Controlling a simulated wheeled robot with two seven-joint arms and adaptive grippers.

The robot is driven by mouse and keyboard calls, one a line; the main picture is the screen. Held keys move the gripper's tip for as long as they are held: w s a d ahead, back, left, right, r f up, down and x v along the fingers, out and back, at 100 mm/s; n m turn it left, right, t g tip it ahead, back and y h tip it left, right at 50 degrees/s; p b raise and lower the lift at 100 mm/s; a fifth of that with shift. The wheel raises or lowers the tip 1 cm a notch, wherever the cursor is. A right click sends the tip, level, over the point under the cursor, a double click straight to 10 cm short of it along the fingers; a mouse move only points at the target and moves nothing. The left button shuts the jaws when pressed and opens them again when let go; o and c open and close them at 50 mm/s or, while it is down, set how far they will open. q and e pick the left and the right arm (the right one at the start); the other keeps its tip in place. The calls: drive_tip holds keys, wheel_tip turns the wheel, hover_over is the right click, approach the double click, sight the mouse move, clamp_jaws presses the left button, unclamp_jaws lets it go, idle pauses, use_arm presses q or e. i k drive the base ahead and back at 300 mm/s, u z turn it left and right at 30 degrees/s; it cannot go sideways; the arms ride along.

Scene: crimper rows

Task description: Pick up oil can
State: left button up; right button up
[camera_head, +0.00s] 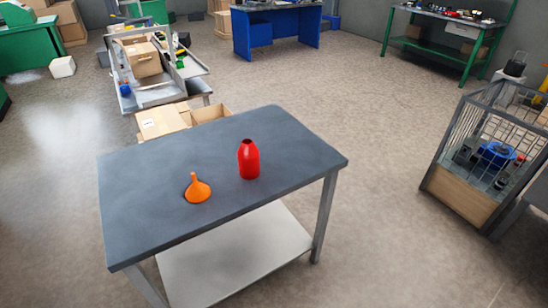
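A red bottle-shaped can (249,161) stands upright on the grey tabletop (140,210), a little right of its middle; it appears to be the oil can. Its dark open mouth points up. An orange funnel (197,189) rests on the same table, to the left of the can and nearer to me, spout up. The two are apart. Neither of my grippers shows in the head view.
The table has a pale lower shelf (236,258). Open cardboard boxes (163,121) sit just behind it. A wire cage cart (460,190) holding blue equipment stands at right. Workbenches, including a blue one (275,33), line the back. Floor right of the table is clear.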

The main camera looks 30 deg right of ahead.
sight(248, 153)
drive_tip(key=i, duration=1.65)
